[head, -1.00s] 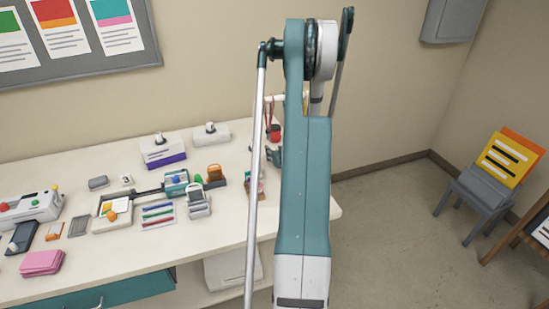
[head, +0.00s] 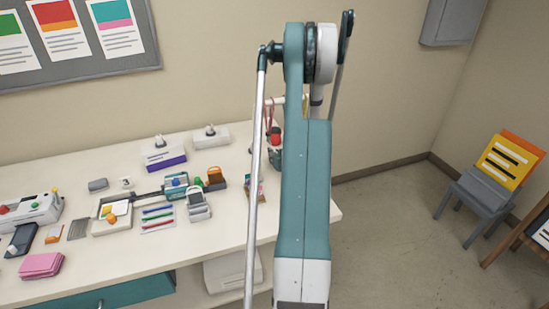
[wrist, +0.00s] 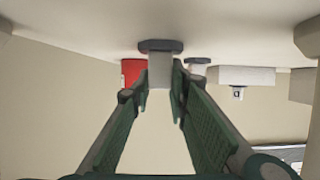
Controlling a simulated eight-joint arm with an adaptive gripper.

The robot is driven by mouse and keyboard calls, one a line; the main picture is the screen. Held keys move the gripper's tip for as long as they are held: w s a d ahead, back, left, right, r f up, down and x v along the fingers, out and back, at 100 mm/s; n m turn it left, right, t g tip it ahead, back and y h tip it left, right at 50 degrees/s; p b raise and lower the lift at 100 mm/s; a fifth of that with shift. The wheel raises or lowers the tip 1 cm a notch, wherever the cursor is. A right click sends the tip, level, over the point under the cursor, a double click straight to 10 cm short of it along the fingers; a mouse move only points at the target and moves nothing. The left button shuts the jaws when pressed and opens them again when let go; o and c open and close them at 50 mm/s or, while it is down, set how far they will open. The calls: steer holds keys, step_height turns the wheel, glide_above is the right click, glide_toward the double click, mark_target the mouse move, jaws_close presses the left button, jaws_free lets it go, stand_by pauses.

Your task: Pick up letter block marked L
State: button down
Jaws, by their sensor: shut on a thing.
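In the wrist view my gripper (wrist: 160,92) shows two green-padded fingers closed around a pale grey block (wrist: 160,70) at their tips. I see no letter on the face turned to me, so I cannot tell from its face whether it is the L block. In the head view my gripper and what it holds are hidden behind my teal arm link. A small white block (head: 126,183) with a faint dark mark lies on the table at the left; its mark is too small to read.
The white table (head: 195,250) holds a tray (head: 112,228), pens (head: 157,218), pink pads (head: 41,265) and two knobbed boxes (head: 163,156) (head: 210,138). A red item (head: 276,138) stands near the arm. A grey chair (head: 478,195) is at the right.

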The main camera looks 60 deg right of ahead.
steer(key=shift+r, duration=0.1)
steer(key=shift+r, duration=1.55)
steer(key=shift+s+a+r, duration=0.1)
steer(key=shift+s+a, duration=0.1)
steer(key=shift+s, duration=0.05)
steer(key=s+a+b, duration=0.4)
steer(key=s+a, duration=0.7)
steer(key=shift+s+a+b, duration=0.45)
steer(key=shift+s+a, duration=0.15)
steer(key=shift+a, duration=0.05)
